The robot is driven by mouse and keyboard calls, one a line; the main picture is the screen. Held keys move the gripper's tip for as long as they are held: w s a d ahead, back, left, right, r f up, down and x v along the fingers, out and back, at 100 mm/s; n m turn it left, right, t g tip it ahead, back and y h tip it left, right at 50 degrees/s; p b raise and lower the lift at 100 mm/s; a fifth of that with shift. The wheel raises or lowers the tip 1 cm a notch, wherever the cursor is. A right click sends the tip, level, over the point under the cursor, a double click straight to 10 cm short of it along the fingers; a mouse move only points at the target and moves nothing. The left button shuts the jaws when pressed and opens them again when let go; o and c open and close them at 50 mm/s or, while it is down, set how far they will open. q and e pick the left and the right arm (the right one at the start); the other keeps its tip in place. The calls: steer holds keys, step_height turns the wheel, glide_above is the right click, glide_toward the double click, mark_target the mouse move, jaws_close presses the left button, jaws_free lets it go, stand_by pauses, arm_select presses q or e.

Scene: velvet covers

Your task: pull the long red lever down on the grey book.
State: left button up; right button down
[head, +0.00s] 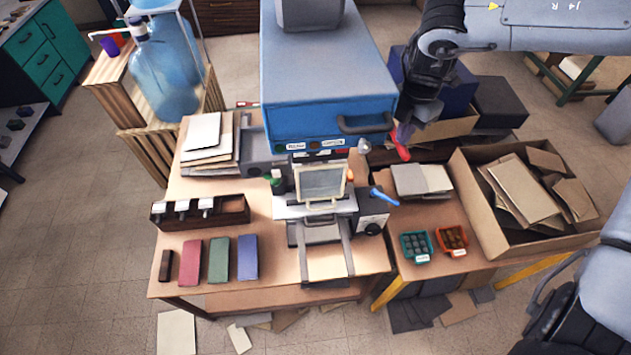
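The red lever (400,148) shows as a short red end at the right side of the blue press (330,95); the rest of it is hidden or foreshortened. My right gripper (404,130) points down from the upper right, its tips at or just above the red lever. I cannot tell whether it touches or grips it. A grey, flat, book-like piece (316,233) lies in the machine bed in front of the press, partly under a clear framed plate (320,183). I cannot be sure it is the grey book. My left gripper is not in view.
A blue-handled lever (384,196) sticks out right of the bed. Pink, green and blue covers (190,262) lie front left. A cardboard box (475,205) of sheets stands at the right. Small teal and orange trays (416,234) sit before it. A water bottle (163,80) stands back left.

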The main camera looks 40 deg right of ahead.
mark_target(399, 149)
steer(key=shift+f, duration=0.15)
steer(key=shift+f+b, duration=1.15)
steer(key=shift+f, duration=0.25)
steer(key=shift+f, duration=0.15)
steer(key=shift+f, duration=0.15)
steer(key=shift+f+b, duration=1)
steer(key=shift+f, duration=0.05)
steer(key=shift+w+d+f, duration=0.1)
steer(key=shift+f, duration=0.15)
